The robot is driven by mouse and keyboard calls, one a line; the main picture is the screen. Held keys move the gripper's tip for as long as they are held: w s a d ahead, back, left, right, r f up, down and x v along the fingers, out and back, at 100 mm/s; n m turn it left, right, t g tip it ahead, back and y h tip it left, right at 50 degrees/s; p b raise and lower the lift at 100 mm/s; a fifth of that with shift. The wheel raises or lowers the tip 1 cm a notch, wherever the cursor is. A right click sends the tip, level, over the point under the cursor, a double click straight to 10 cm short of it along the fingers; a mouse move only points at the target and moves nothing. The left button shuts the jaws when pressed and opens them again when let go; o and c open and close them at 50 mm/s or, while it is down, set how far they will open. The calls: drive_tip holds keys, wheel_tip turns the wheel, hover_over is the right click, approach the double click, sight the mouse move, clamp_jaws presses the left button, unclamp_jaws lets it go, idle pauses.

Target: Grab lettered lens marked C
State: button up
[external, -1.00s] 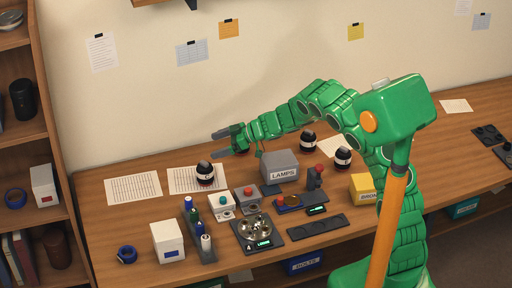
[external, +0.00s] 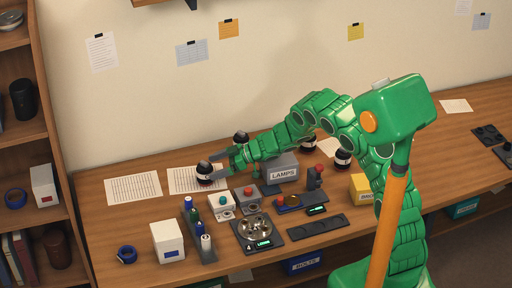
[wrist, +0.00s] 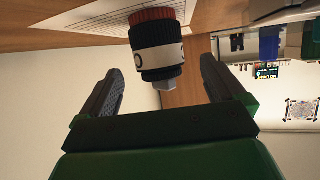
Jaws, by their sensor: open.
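A black lens with a white band (external: 204,174) stands on a printed sheet, left of the middle of the bench. My gripper (external: 219,163) is open beside it, its fingers pointing at it from the right. In the wrist view the lens (wrist: 157,50) shows upside down beyond the open jaws (wrist: 160,90), with nothing held. Its band bears a rounded character at the left edge, too oblique to read as C for sure. Other black lenses stand behind my gripper (external: 241,138) and right of the LAMPS box (external: 343,159); their letters are too small to read.
The grey LAMPS box (external: 283,170) stands below my forearm.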

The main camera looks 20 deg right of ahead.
sight(205, 170)
drive_tip(key=shift+x, duration=2.45)
drive_tip(key=shift+c, duration=0.5)
drive_tip(key=c, duration=1.4)
